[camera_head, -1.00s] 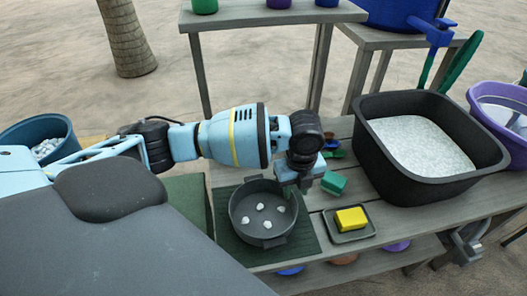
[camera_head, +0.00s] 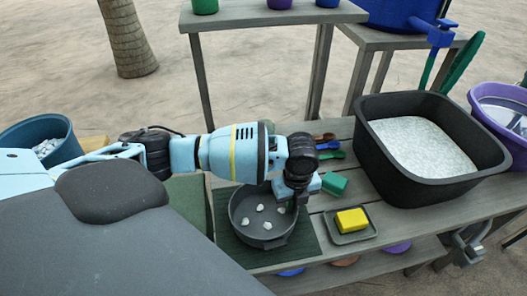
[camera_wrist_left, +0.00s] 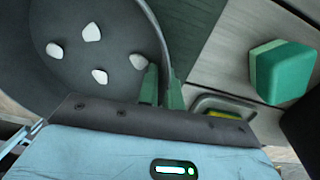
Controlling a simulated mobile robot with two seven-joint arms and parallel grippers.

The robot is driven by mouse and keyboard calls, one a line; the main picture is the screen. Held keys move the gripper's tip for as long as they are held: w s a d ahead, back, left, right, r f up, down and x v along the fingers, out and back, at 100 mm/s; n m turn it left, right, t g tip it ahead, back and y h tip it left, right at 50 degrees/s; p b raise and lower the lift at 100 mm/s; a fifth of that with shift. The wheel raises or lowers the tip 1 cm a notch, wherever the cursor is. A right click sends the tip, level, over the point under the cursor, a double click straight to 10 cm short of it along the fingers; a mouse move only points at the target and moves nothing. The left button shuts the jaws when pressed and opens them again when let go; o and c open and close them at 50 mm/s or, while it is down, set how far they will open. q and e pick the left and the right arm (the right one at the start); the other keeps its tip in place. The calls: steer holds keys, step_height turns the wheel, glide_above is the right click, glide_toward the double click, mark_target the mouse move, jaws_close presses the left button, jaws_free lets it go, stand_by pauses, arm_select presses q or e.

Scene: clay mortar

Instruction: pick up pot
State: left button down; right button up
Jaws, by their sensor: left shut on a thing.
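The pot (camera_head: 237,222) is a round dark grey pan with several white pebbles inside, standing upright on the dark green mat (camera_head: 302,244). In the left wrist view the pot (camera_wrist_left: 40,88) fills the left side. My left gripper (camera_head: 287,198) is at the pot's right rim. In the left wrist view its green fingertips (camera_wrist_left: 162,88) are on either side of the pot's wall, shut on it. The gripper hides part of the right rim. My right gripper is not in view.
A green block (camera_head: 334,184) and a dish (camera_head: 366,235) with a yellow sponge (camera_head: 351,220) lie close to the right. A big black tub (camera_head: 433,187) of white grains stands further right. Several coloured spoons (camera_head: 330,145) lie behind the gripper.

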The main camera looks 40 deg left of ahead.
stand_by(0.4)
arm_select(q)
steer(key=shift+r, duration=0.55)
steer(key=shift+s+d+r, duration=0.15)
steer(key=shift+d+r, duration=0.1)
steer(key=shift+r, duration=0.4)
steer(key=shift+s+d+r, duration=0.1)
steer(key=shift+d+r, duration=0.15)
steer(key=shift+r, duration=0.35)
steer(key=s+d+r, duration=0.1)
steer(key=s+d, duration=0.7)
steer(key=d, duration=0.4)
steer(key=shift+s+r+p, duration=0.2)
steer(key=shift+s+p, duration=0.15)
steer(key=shift+p, duration=0.05)
